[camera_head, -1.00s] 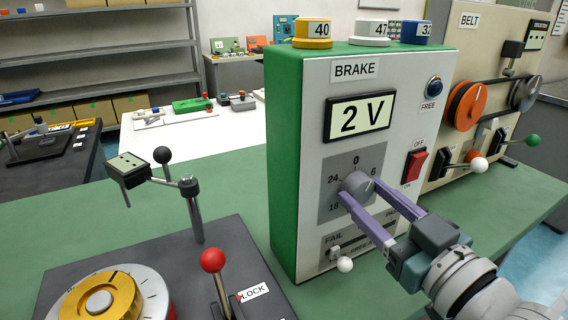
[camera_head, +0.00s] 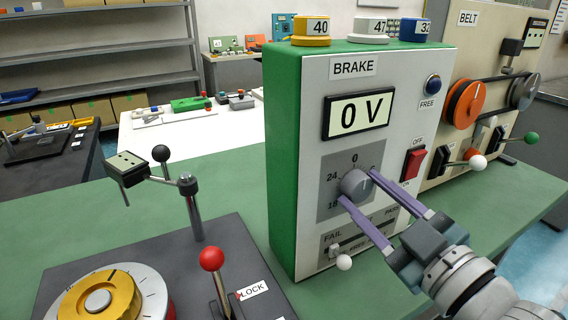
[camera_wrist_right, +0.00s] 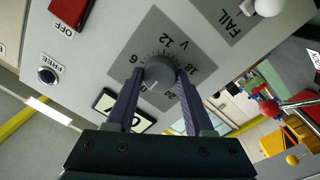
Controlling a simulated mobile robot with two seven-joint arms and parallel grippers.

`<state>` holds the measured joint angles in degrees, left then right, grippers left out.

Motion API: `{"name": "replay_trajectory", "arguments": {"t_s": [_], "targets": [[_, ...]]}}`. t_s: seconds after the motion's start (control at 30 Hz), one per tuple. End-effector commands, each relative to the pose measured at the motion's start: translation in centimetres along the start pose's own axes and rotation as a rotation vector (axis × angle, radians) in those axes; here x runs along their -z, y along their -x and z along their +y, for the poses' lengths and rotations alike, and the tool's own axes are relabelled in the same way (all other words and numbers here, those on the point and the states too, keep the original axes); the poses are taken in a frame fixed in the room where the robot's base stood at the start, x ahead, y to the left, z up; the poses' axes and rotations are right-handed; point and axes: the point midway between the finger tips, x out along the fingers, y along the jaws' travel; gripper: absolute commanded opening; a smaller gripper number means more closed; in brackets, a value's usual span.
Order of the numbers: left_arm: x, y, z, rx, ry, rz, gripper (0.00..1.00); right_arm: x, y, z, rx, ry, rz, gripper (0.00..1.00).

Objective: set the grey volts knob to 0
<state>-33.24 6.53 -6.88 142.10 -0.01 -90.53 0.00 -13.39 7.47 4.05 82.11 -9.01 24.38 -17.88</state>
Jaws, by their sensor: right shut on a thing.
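The grey volts knob (camera_head: 355,184) sits on a darker grey dial plate (camera_head: 336,206) on the front of the BRAKE box (camera_head: 312,120). The display (camera_head: 358,115) above it reads 0 V. My right gripper (camera_head: 357,187) has its two purple fingers on either side of the knob, shut on it. In the right wrist view the knob (camera_wrist_right: 160,72) sits between the fingertips (camera_wrist_right: 160,76), with the dial numbers around it. My left gripper does not show.
A red switch (camera_head: 414,164) and a blue FREE button (camera_head: 433,84) are right of the dial. A FAIL–PASS slider with a white ball (camera_head: 344,262) sits below. A red-knobbed lever (camera_head: 212,260) stands at the lower left.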

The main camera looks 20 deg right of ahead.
Motion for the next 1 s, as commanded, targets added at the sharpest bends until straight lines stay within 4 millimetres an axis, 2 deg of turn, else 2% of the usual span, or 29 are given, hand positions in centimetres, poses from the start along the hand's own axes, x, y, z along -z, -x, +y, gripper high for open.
{"name": "replay_trajectory", "arguments": {"t_s": [0.27,0.3,0.53,0.83,1.0], "targets": [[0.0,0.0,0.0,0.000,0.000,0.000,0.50,-0.1,0.0,0.0,0.001,0.004,-0.003,0.00],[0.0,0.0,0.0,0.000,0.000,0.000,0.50,-0.1,0.0,0.0,0.001,0.004,-0.002,0.57],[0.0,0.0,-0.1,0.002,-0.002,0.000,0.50,0.0,0.0,0.0,0.001,0.002,-0.001,0.83],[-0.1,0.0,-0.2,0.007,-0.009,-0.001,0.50,-0.1,0.3,0.0,0.001,0.001,-0.001,0.83],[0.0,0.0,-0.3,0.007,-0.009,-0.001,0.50,-0.1,2.8,0.0,0.002,0.001,-0.004,0.83]]}}
